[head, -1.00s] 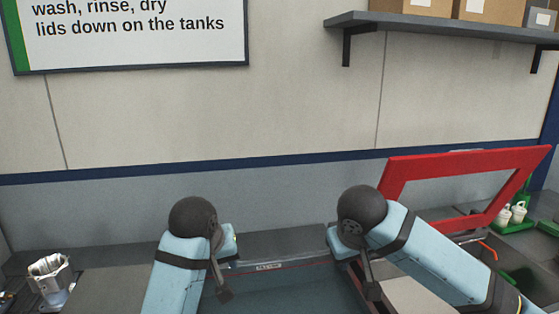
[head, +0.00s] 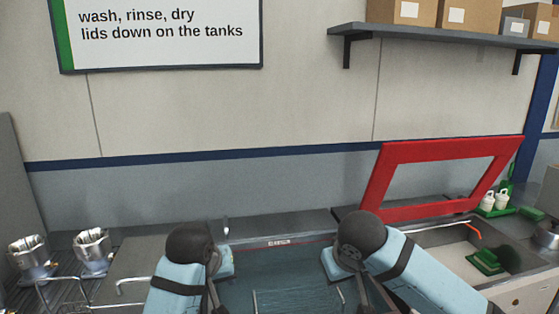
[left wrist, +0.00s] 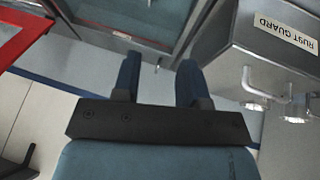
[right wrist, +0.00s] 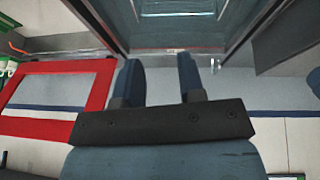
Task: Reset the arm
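Both of my blue arms reach down at the bottom of the head view, with black rounded joints at the top. The fingertips are hard to make out there. In the left wrist view my left gripper (left wrist: 158,72) has its two dark blue fingers apart with nothing between them. In the right wrist view my right gripper (right wrist: 160,75) also has its fingers apart and an empty gap. In the head view the arms flank a tank of bluish liquid (head: 262,270) with a wire basket (head: 297,300) in it. Neither gripper visibly touches anything.
A red-framed lid (head: 401,158) stands raised behind the right basin, which holds a dark green object (head: 487,262). Metal housings (head: 91,250) stand at left. White bottles (head: 487,201) sit on a green tray. A shelf (head: 440,38) holds boxes.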

